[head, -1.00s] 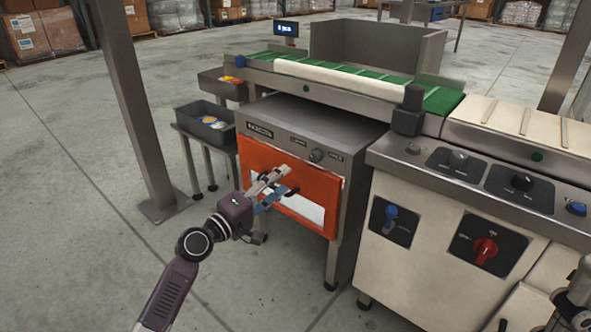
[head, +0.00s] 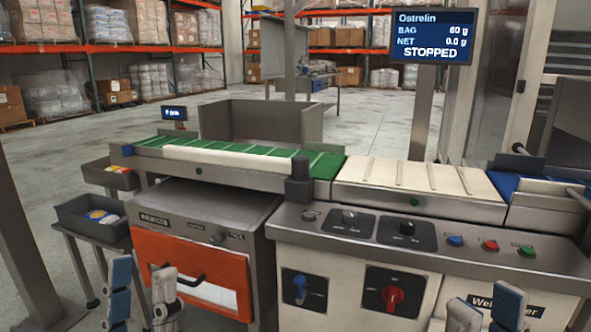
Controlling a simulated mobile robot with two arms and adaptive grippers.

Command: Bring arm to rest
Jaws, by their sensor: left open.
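My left gripper (head: 142,266) is at the lower left of the head view, fingers pointing up and spread apart with nothing between them. It shows in front of the orange front panel (head: 153,247) of a grey cabinet; the panel has a dark handle and a white area. The gripper appears apart from the handle. My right gripper (head: 487,299) is at the bottom right, in front of the white machine (head: 345,273). Its two fingers are apart and nothing shows between them. The lower parts of both arms are out of frame.
A conveyor with green (head: 318,165) and cream (head: 392,176) belts runs behind the control panel. A red knob (head: 391,296) and a blue knob (head: 300,287) are on the machine's front. A grey bin (head: 87,222) stands at left. The screen (head: 419,37) reads STOPPED.

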